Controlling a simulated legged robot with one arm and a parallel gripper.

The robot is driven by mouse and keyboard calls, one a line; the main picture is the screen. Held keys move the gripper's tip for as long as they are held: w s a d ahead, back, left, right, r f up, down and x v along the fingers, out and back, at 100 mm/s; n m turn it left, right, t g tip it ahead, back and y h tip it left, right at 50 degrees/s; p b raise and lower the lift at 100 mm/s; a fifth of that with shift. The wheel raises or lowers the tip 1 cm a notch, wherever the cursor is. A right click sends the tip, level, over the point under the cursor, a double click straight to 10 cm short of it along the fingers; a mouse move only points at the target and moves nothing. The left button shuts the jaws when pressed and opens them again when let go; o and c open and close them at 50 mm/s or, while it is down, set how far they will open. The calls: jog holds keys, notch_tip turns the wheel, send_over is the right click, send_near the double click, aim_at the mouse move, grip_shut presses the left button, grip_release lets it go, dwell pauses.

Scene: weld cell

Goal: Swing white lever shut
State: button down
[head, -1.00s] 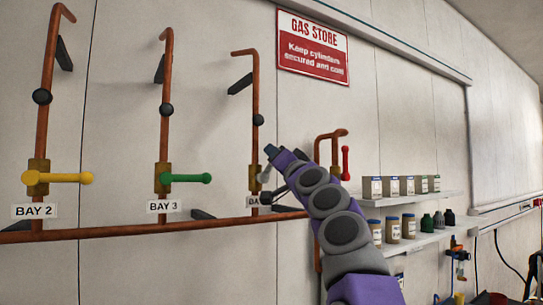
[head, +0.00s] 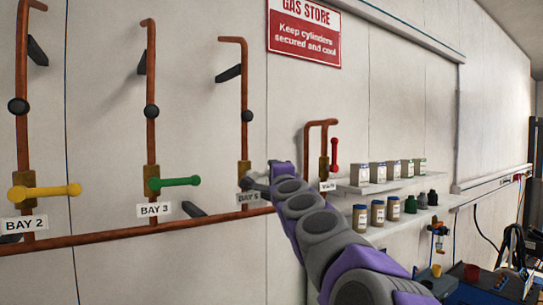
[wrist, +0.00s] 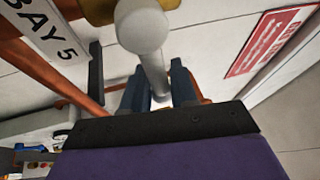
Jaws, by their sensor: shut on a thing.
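The white lever (wrist: 155,70) runs from a round white hub or knob down between my gripper's fingers in the wrist view. My gripper (wrist: 160,88) is shut on the lever, with one dark finger on each side. In the head view my gripper (head: 258,181) is at the brass valve (head: 243,170) on the Bay 5 pipe, just above its label (head: 249,198). There the lever is mostly hidden by my gripper and arm.
A yellow lever (head: 45,191) at Bay 2 and a green lever (head: 174,182) at Bay 3 stick out sideways. A red lever (head: 334,150) stands upright to the right. Shelves with boxes (head: 376,172) and jars (head: 377,212) are beyond my arm.

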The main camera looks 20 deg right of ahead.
jog(key=shift+f+m+p, duration=0.2)
jog(key=shift+m+p, duration=0.4)
jog(key=shift+m, duration=0.1)
jog(key=shift+f+g, duration=0.15)
jog(key=shift+g, duration=0.15)
jog(key=shift+f, duration=0.15)
jog(key=c, duration=1.2)
grip_release()
jog(key=shift+d, duration=0.1)
jog(key=shift+o, duration=0.6)
jog(key=shift+w+d, duration=0.15)
jog(key=shift+d, duration=0.05)
jog(key=shift+s, duration=0.2)
jog(key=s+a+f+b, duration=0.1)
jog(key=s+f+b, duration=0.2)
jog(key=s, duration=1.3)
jog(key=shift+s+a, duration=0.2)
jog(key=shift+s, duration=0.1)
